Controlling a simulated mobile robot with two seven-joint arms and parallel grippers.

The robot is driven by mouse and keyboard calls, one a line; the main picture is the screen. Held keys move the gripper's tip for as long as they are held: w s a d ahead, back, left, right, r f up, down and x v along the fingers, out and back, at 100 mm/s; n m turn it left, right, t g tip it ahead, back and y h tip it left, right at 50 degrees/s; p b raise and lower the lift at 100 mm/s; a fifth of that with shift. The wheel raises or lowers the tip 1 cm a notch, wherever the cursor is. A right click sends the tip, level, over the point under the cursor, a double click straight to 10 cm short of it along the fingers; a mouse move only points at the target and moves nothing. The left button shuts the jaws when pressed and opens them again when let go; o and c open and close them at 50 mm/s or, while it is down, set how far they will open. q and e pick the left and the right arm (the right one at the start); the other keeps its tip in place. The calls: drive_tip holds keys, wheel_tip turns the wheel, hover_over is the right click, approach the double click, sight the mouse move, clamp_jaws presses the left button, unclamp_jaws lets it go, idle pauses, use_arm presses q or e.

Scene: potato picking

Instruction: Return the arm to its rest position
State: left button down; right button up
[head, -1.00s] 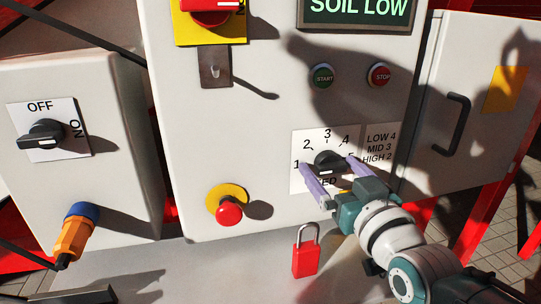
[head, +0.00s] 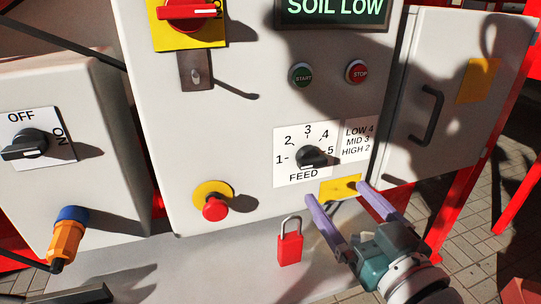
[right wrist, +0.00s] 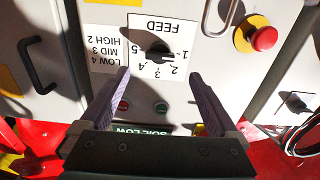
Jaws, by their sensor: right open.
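My right gripper (head: 336,194) is open and empty, with purple fingers, below and to the right of the black feed knob (head: 312,157). The knob sits on a white dial plate (head: 290,171) numbered 1 to 5, and its pointer appears turned toward the 5 side. The gripper is apart from the knob. In the right wrist view, the open fingers (right wrist: 160,75) frame the panel upside down, with the knob (right wrist: 159,50) between and beyond them. My left gripper is not in view.
A red padlock (head: 289,247) stands below the panel, left of the gripper. A red emergency button (head: 215,208) is further left. A cabinet door handle (head: 428,115) is at the right. An orange plug (head: 66,240) hangs at the left. The display (head: 332,10) reads SOIL LOW.

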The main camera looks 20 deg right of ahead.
idle(0.3)
drive_tip(key=s+a+r+n+g+y+p, duration=0.1)
drive_tip(key=s+a+r+g+p, duration=0.1)
drive_tip(key=s+r+g+p, duration=0.75)
drive_tip(key=s+a+r+n+g+p, duration=0.1)
drive_tip(key=s+a+r+g+p, duration=0.3)
drive_tip(key=s+r+p, duration=1.05)
drive_tip(key=w+d+r+p, duration=0.1)
drive_tip(key=w+r+p, duration=0.2)
drive_tip(key=r+p, duration=3.6)
drive_tip(key=shift+w+d+r+g+p, duration=0.15)
drive_tip(key=shift+d+g+p, duration=0.05)
drive_tip(key=shift+g+p, duration=0.25)
